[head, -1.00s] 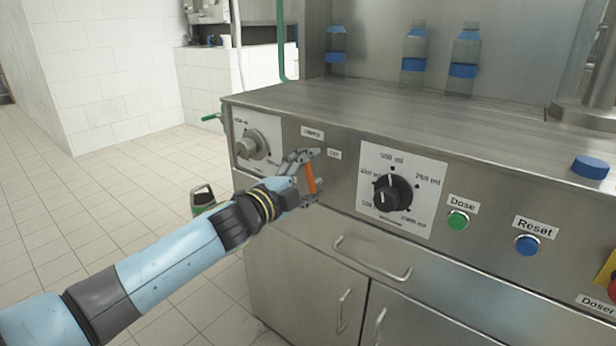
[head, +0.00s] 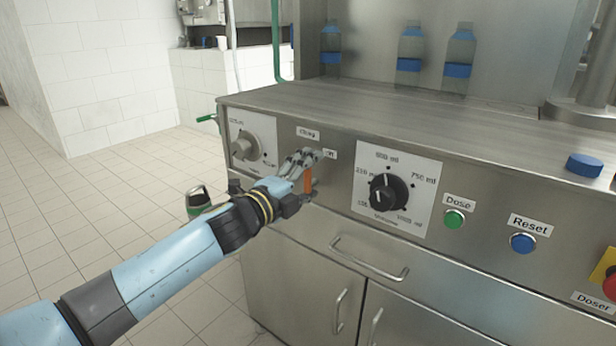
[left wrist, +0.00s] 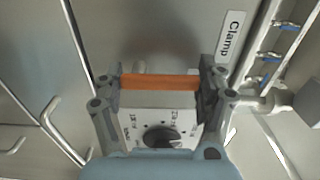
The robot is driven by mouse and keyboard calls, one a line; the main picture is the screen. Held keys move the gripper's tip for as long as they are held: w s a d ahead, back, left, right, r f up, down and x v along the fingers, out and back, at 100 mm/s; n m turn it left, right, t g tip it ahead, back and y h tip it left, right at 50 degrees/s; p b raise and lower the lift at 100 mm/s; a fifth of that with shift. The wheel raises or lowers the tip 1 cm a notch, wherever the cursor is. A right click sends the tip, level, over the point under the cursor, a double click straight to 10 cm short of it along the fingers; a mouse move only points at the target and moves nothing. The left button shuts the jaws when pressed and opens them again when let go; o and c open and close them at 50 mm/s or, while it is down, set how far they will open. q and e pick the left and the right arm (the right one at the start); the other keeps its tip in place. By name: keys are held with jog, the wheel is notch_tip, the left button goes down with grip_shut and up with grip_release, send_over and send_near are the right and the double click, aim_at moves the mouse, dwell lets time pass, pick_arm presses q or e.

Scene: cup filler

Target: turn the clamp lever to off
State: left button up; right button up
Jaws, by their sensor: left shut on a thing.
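The clamp lever (head: 308,182) is a short orange bar on the steel front panel, below the Clamp label (head: 307,133). It looks nearly upright in the head view. A small label (head: 330,154) beside it is too blurred to read surely. My left gripper (head: 311,172) is shut on the lever, its fingers partly hiding it. In the left wrist view, the orange lever (left wrist: 160,81) spans between the two fingers of my left gripper (left wrist: 160,90). My right gripper is out of view.
A grey knob (head: 244,146) is left of the lever, and a black dose knob (head: 388,193) is right of it. Farther right are the green Dose button (head: 454,219) and blue Reset button (head: 523,243). A drawer handle (head: 368,258) sits below. Bottles stand behind on the steel top.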

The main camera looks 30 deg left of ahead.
pick_arm(q)
jog(key=shift+f, duration=0.15)
jog(key=o, duration=1.1)
jog(key=shift+o, duration=0.2)
jog(key=shift+s, duration=0.1)
jog(key=s, duration=1.2)
jog(key=shift+a, duration=0.45)
jog(key=shift+w+d, duration=0.1)
